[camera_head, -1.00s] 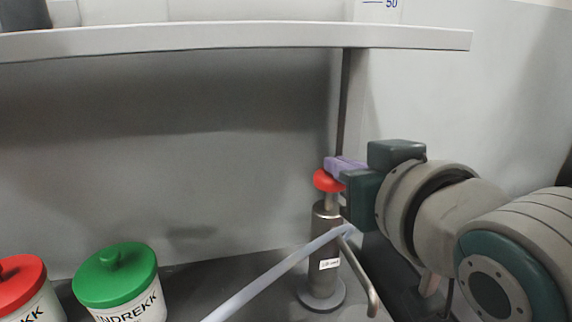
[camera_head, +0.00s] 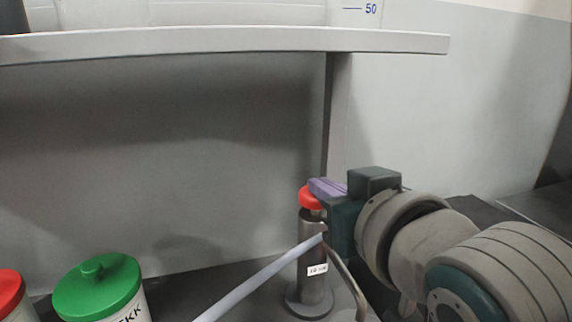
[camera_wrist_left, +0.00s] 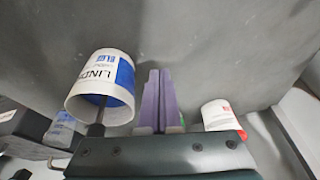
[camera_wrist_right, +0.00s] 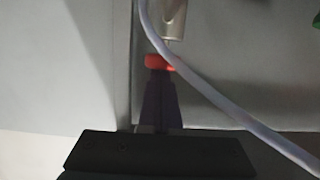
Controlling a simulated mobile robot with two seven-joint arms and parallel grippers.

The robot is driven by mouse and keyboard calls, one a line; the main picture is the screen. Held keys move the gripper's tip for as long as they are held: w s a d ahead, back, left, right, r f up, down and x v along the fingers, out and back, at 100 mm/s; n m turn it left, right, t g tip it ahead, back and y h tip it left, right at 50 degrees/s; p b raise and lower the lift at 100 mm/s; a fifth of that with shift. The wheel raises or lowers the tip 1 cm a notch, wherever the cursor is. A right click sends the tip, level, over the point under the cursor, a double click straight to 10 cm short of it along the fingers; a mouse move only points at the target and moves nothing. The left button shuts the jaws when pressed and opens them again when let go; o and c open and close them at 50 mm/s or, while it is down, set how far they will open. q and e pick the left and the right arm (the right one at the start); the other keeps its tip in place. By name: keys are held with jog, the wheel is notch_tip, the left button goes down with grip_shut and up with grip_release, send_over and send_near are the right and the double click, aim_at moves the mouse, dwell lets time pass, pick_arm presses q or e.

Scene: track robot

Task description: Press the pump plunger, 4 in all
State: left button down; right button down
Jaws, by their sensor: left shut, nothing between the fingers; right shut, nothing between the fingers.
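The pump is a grey metal cylinder (camera_head: 313,262) with a white label, upright on a round base, in the head view. Its red plunger knob (camera_head: 308,201) sits low, close to the cylinder top, with little rod showing. My right gripper (camera_head: 322,187) is shut and empty, its purple fingers lying over the knob's top from the right, apparently touching it. In the right wrist view the red knob (camera_wrist_right: 160,62) is at the fingertips (camera_wrist_right: 158,76). My left gripper (camera_wrist_left: 158,75) is shut and empty in the left wrist view and is outside the head view.
A pale hose (camera_head: 255,285) runs from the pump to the lower left. Green-lidded (camera_head: 98,287) and red-lidded (camera_head: 9,292) jars stand at left. A shelf (camera_head: 220,40) spans above. In the left wrist view a white-and-blue labelled container (camera_wrist_left: 103,85) is beside the left fingers.

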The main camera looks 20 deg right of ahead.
jog(key=s+r+p, duration=0.3)
jog(key=s+r, duration=0.2)
jog(key=s, duration=0.4)
jog(key=shift+s+d+r, duration=0.15)
jog(key=shift+s+r, duration=0.2)
jog(key=shift+r, duration=0.05)
dwell(0.5)
dwell(0.9)
dwell(2.5)
